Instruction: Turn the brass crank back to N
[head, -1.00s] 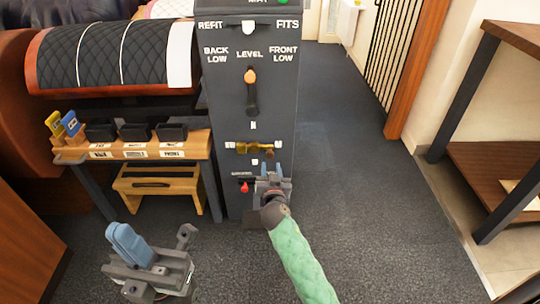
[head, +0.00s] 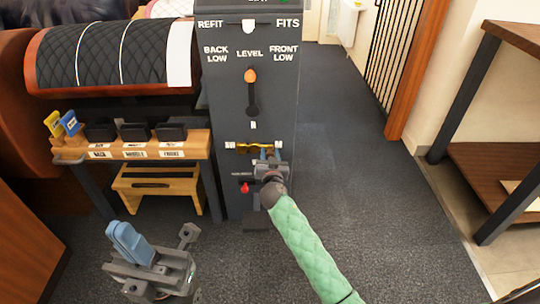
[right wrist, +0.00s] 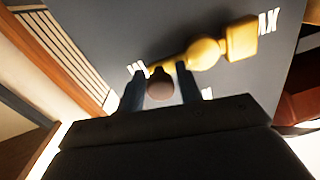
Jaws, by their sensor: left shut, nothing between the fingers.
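The brass crank (head: 250,148) is on the front of the dark grey post (head: 272,110), between small white marks too blurred to read in the head view. In the right wrist view its brass arm (right wrist: 203,53) runs from a square brass piece down to a brown knob (right wrist: 160,88). My right gripper (head: 265,155) is at the crank. Its two fingers (right wrist: 161,84) stand apart on either side of the knob; firm contact cannot be seen. My left gripper (head: 127,238) is shut and empty, low at the left, away from the post.
A red knob (head: 245,188) sits below the crank, and an orange-tipped lever (head: 250,77) in a slot above it. A wooden bench (head: 135,150) with dark bins stands left of the post. The carpet to the right is clear.

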